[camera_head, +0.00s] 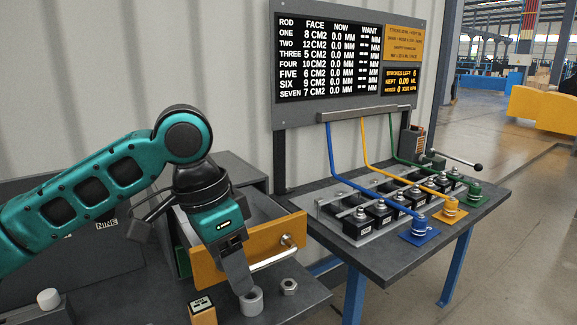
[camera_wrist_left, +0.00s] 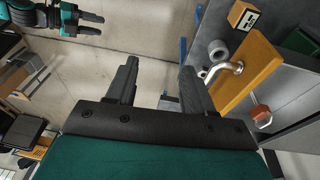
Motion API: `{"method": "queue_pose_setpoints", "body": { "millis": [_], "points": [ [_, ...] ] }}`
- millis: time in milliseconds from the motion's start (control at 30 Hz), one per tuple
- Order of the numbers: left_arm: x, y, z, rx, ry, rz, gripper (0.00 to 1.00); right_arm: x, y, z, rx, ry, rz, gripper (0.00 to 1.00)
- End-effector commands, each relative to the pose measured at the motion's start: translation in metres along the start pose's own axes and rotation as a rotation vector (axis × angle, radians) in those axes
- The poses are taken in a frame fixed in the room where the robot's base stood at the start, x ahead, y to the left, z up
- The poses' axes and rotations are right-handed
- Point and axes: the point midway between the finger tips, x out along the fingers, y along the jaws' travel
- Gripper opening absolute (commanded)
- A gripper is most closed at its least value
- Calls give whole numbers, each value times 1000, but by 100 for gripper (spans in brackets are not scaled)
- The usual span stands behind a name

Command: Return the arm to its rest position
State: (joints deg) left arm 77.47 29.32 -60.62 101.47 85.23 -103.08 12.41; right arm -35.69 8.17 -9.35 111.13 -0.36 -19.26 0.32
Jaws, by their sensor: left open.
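My left arm comes in from the left in the head view. Its gripper (camera_head: 239,280) points down in front of the open drawer's orange front (camera_head: 236,252), beside the silver handle (camera_head: 272,260). In the left wrist view the left gripper (camera_wrist_left: 158,67) has its two fingers spread with nothing between them. The drawer front (camera_wrist_left: 252,68) and handle (camera_wrist_left: 224,71) lie just right of the right-hand finger. My right gripper (camera_wrist_left: 90,24) shows at the upper left of the wrist view, empty, its fingers apart; the head view does not show it.
A grey ring (camera_head: 251,301), a small nut (camera_head: 289,286) and a labelled block (camera_head: 203,310) stand on the bench near the left fingers. A second table (camera_head: 388,252) at the right carries couplers and hoses under a display board (camera_head: 345,55).

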Motion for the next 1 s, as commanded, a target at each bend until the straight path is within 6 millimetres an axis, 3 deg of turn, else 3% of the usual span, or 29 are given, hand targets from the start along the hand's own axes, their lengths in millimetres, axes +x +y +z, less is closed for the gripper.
{"method": "queue_pose_setpoints", "body": {
  "millis": [300,567,767,1000],
  "points": [
    [95,15,-41,-84,334,114,52,0,0,-2,0,4,1,44],
    [160,14,-47,-245,603,123,52,0,0,-1,0,1,1,44],
    [207,5,-22,-397,755,51,52,-1,0,1,1,-1,0,44],
    [260,-2,46,-559,844,-124,52,-1,0,1,1,-2,0,44]
  ]
}}
